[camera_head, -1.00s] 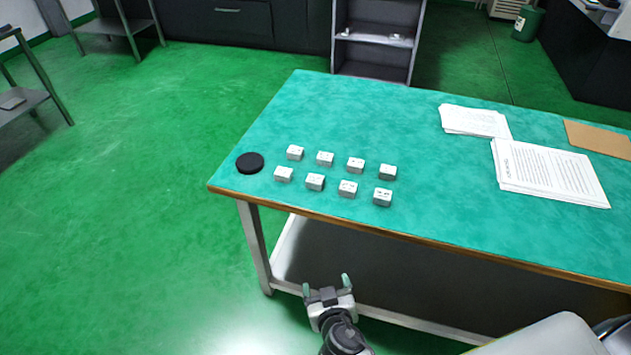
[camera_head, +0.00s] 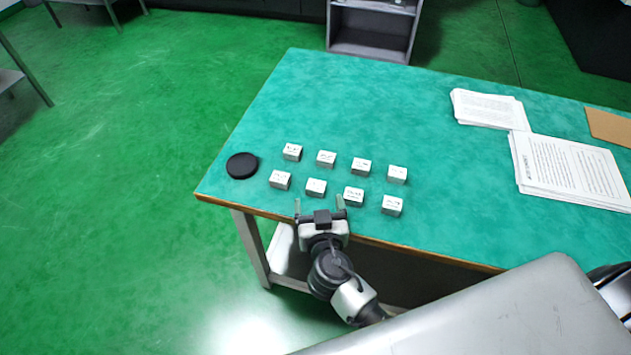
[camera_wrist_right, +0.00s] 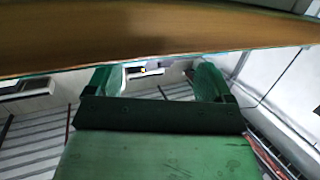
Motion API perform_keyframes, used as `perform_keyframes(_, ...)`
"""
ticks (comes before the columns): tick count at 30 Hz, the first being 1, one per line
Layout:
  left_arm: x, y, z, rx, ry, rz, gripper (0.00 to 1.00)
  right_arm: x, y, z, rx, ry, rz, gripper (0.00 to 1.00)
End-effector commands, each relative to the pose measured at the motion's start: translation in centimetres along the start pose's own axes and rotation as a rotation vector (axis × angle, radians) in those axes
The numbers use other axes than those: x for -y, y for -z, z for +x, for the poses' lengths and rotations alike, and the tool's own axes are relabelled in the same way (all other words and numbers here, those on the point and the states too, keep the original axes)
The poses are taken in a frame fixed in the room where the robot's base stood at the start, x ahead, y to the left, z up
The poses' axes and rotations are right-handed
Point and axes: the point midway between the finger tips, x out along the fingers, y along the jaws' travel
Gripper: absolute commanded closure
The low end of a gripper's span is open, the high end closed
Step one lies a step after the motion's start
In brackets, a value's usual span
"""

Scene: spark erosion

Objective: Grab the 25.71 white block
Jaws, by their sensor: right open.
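Several small white blocks stand on the green table (camera_head: 450,220) in two rows, with dark markings on top too small to read. The back row runs from a block (camera_head: 292,152) at the left to one (camera_head: 397,174) at the right. The front row runs from a block (camera_head: 280,181) to one (camera_head: 392,206). I cannot tell which is the 25.71 block. My right gripper (camera_head: 320,204) is open and empty at the table's front edge, just in front of the front row. Its fingers (camera_wrist_right: 157,82) show in the right wrist view, below the table edge. My left gripper is out of view.
A black round disc (camera_head: 242,166) lies left of the blocks. Paper stacks (camera_head: 570,168) (camera_head: 488,108) and a brown sheet (camera_head: 609,126) lie at the right. The wooden table edge (camera_wrist_right: 160,40) crosses the right wrist view. The table behind the blocks is clear.

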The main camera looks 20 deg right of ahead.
Motion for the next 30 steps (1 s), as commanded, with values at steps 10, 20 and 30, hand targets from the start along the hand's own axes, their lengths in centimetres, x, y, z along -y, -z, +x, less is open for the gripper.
perform_keyframes(10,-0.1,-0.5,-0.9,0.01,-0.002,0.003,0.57,-0.1,0.2,3.8,-0.002,0.0,-0.002,0.18)
perform_keyframes(20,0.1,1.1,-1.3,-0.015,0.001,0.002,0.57,-0.1,0.0,6.7,0.001,-0.001,0.0,0.18)
perform_keyframes(30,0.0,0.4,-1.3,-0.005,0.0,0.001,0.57,-0.1,0.0,6.6,0.001,0.0,0.0,0.45)
